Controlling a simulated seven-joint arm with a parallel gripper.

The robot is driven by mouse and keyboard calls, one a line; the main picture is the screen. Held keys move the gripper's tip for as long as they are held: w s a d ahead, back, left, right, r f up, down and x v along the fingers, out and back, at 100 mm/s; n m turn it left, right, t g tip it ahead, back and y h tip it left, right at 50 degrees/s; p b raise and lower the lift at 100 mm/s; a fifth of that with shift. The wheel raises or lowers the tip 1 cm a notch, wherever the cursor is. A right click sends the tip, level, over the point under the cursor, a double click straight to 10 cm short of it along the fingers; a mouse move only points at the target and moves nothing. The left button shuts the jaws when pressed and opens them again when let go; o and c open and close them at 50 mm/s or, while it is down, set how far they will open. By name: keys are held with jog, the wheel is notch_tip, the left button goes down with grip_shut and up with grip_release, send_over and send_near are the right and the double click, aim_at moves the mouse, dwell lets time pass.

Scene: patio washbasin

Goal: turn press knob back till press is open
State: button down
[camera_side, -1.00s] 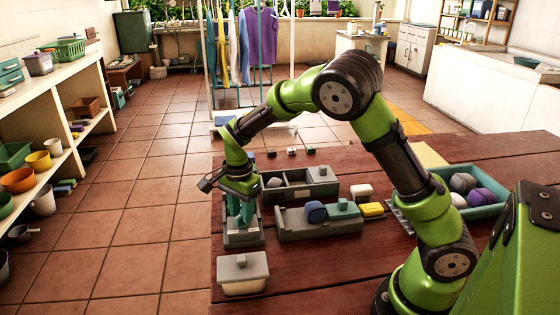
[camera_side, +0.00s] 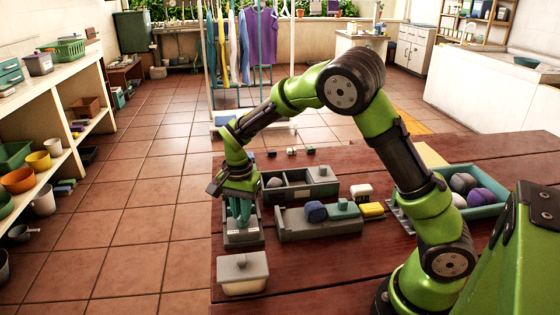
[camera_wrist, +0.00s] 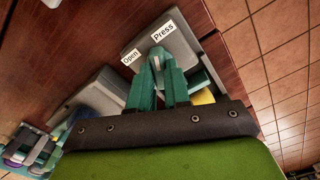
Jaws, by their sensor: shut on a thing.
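The press (camera_side: 243,238) is a grey box at the left edge of the wooden table in the side view. In the wrist view, the press (camera_wrist: 184,42) has white labels reading "Open" and "Press" on top. My gripper (camera_side: 240,219) points down over the press, with teal fingers. In the wrist view, my gripper (camera_wrist: 161,62) has its fingertips close together on the small grey knob (camera_wrist: 158,51), beside the labels. The fingers hide most of the knob, so its exact angle is hard to read.
A lidded grey box (camera_side: 243,272) stands just in front of the press. A grey divided box (camera_side: 292,192) and a grey tray (camera_side: 305,228) with a blue roll stand close to the right. A teal crate (camera_side: 484,212) is farther right. The table's left edge is very near.

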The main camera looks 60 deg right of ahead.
jog(key=n, duration=1.3)
jog(key=shift+n, duration=0.3)
dwell(0.4)
jog(key=c, duration=1.1)
grip_release()
jog(key=shift+r, duration=0.1)
notch_tip(320, 180, up, 17)
jog(key=shift+f, duration=0.1)
